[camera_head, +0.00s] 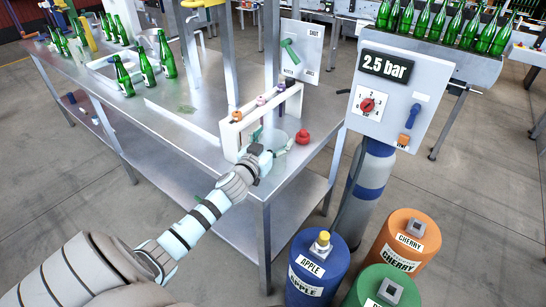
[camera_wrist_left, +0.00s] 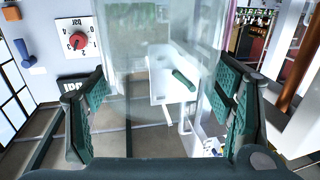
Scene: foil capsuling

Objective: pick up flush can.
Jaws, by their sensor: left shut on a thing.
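The flush can appears to be the clear, see-through vessel (camera_head: 279,141) at the front right corner of the steel table. My left gripper (camera_head: 264,156) is at its near side and shut on it. In the left wrist view the clear vessel (camera_wrist_left: 150,45) fills the space ahead of my left gripper (camera_wrist_left: 160,108), between the green-padded fingers. Its clear walls make its outline and base hard to see, so I cannot tell whether it touches the table. My right gripper is not in view.
A white rack (camera_head: 229,136) with colour-topped tools stands close behind the vessel. A red knobbed object (camera_head: 302,137) sits to its right. The pressure panel (camera_head: 395,100) rises further right. Blue (camera_head: 318,272), orange and green drums stand on the floor in front.

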